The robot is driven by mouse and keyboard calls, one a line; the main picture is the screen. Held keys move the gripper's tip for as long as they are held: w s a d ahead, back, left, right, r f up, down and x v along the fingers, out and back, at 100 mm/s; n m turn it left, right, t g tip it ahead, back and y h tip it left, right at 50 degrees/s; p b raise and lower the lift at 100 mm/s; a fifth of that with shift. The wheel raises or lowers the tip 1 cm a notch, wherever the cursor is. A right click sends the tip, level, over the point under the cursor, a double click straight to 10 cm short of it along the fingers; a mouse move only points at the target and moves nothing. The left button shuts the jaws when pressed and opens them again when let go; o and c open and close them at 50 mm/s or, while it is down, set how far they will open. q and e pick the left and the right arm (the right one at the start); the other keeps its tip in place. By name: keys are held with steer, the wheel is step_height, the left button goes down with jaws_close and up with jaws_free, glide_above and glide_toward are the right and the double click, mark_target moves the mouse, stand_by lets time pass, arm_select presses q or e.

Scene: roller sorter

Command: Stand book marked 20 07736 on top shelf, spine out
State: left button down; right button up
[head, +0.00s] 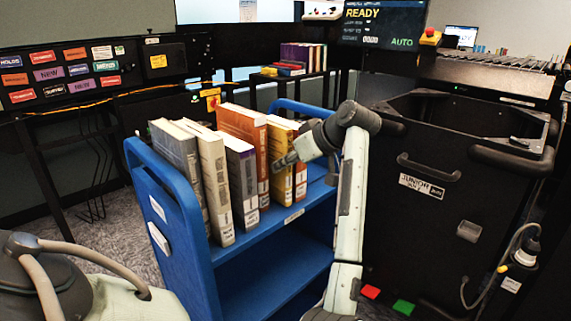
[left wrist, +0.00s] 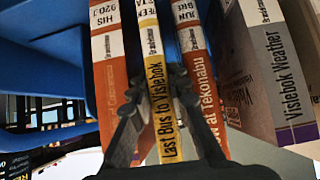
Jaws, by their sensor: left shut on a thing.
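My left gripper (head: 280,163) is at the row of books on the blue cart's top shelf (head: 265,225). In the left wrist view its two fingers (left wrist: 158,78) are shut on a yellow book (left wrist: 152,50), one on each side of the spine, which reads "Last Bus to Vislebok". The yellow book also shows in the head view (head: 281,140), upright with its spine facing out. An orange-red book stands on each side of it, one lettered "HIS" (left wrist: 106,60) and one lettered "Tekonabu" (left wrist: 190,38). The number 20 07736 cannot be read on any book. My right gripper is not in view.
Grey and cream books (head: 212,180) stand left on the shelf; the grey "Vislebok Weather" book (left wrist: 270,70) shows close to the fingers. A black bin (head: 440,215) stands right of the cart. More books (head: 303,56) sit on a table behind. The cart's lower shelf (head: 270,285) looks empty.

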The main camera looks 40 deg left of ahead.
arm_select(q)
steer(key=shift+f, duration=0.45)
steer(key=c, duration=1.4)
jaws_free()
steer(key=shift+f, duration=0.1)
steer(key=shift+o, duration=0.2)
steer(key=v, duration=1.2)
